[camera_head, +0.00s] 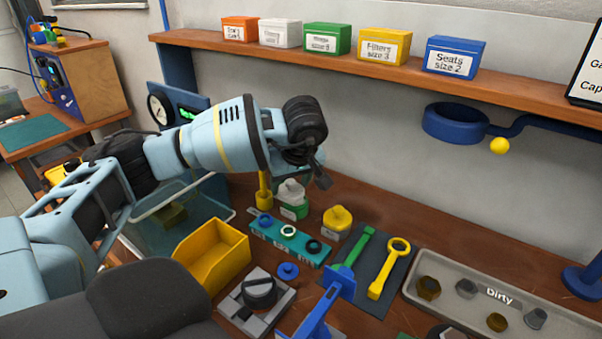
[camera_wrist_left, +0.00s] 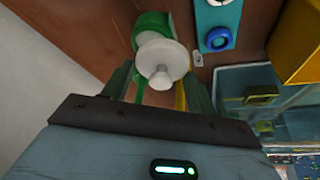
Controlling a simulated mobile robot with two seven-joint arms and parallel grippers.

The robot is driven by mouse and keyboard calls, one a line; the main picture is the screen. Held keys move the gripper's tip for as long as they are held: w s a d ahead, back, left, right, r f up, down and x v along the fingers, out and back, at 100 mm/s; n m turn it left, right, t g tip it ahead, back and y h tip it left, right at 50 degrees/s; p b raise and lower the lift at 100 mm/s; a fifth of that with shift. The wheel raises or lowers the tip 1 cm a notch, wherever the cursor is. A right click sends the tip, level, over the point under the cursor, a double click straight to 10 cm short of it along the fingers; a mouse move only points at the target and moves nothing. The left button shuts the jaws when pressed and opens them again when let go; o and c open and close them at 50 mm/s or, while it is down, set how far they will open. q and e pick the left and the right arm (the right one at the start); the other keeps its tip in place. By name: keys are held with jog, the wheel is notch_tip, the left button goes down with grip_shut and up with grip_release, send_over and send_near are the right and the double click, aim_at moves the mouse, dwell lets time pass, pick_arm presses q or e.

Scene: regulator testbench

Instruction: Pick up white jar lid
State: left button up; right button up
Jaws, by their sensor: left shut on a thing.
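The white jar lid (camera_head: 291,191) shows at the back of the bench, on a green jar (camera_head: 292,211). In the left wrist view the round lid (camera_wrist_left: 161,62) with its knob lies between the fingers, and the green jar (camera_wrist_left: 152,26) is behind it. My left gripper (camera_wrist_left: 160,84) is shut on the lid. In the head view my left gripper (camera_head: 307,172) reaches down over the jar, and its fingers partly hide the contact. I cannot tell any gap between lid and jar. My right gripper is not in view.
A yellow-lidded jar (camera_head: 337,220) stands just right. A teal ring holder (camera_head: 285,243) and yellow bin (camera_head: 212,254) lie in front. An upright yellow tool (camera_head: 264,190) is close on the left. A shelf (camera_head: 375,72) with labelled boxes runs above; a clear tub (camera_head: 150,232) is left.

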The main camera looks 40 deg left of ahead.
pick_arm(q)
jog(key=s, duration=0.6)
jog(key=s+d, duration=0.1)
jog(key=s, duration=0.3)
jog(key=shift+b, duration=0.3)
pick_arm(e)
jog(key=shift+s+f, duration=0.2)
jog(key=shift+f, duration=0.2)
pick_arm(q)
notch_tip(320, 180, up, 4)
jog(key=m+t+h+p, duration=0.1)
jog(key=m+p, duration=0.3)
jog(key=p, duration=0.1)
send_over(296, 185)
jog(key=s, duration=0.1)
jog(key=shift+s+d, duration=0.2)
jog(key=shift+w+a+r+m+t+p, duration=0.15)
jog(key=shift+w+m+t+p, duration=0.2)
jog(key=shift+w, duration=0.25)
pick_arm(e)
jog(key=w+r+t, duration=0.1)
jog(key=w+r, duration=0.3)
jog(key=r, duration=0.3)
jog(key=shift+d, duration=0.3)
pick_arm(q)
jog(key=shift+f, duration=0.3)
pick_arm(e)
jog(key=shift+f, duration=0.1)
